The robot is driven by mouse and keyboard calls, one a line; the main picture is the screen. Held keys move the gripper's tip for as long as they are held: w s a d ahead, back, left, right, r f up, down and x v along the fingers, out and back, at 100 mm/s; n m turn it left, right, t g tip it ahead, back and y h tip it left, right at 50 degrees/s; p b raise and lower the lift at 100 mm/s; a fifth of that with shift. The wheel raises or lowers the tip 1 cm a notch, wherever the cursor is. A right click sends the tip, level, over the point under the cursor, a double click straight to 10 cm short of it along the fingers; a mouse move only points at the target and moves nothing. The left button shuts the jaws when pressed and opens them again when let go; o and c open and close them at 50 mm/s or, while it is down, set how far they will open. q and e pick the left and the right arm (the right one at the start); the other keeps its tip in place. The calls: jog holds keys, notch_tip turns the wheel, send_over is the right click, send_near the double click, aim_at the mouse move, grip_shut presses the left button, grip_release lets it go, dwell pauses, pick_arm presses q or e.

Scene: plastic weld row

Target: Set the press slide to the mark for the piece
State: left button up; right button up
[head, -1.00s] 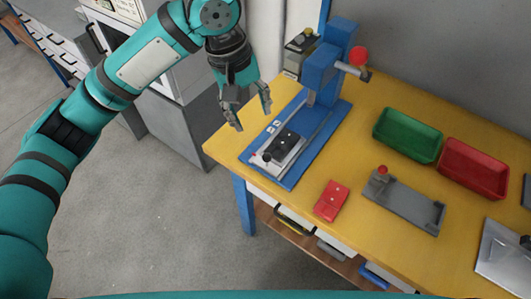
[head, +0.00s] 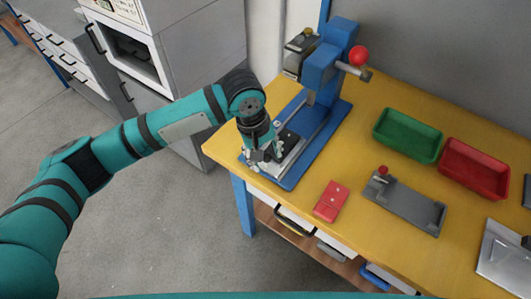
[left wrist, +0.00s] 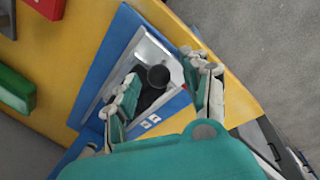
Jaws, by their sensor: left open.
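The blue press (head: 328,72) stands on the yellow bench, with a long blue base (head: 318,150). On the base lies the silver slide (head: 291,160), with a dark block on it, at the end nearest the bench's left corner. My left gripper (head: 263,154) is over that end and hides part of the slide. In the left wrist view my left gripper (left wrist: 165,75) is open, its fingers on either side of a round dark knob (left wrist: 158,76) on the slide; contact cannot be told. Two small white labels (left wrist: 150,122) show on the blue base. My right gripper is out of view.
A red block (head: 331,201) lies by the bench's front edge. A grey fixture with a red knob (head: 405,205) is right of it. Green (head: 407,135) and red (head: 474,168) trays stand at the back. A grey cabinet (head: 200,60) stands left of the bench.

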pick_arm(q)
jog(key=shift+f, duration=0.1)
grip_shut()
dwell(0.3)
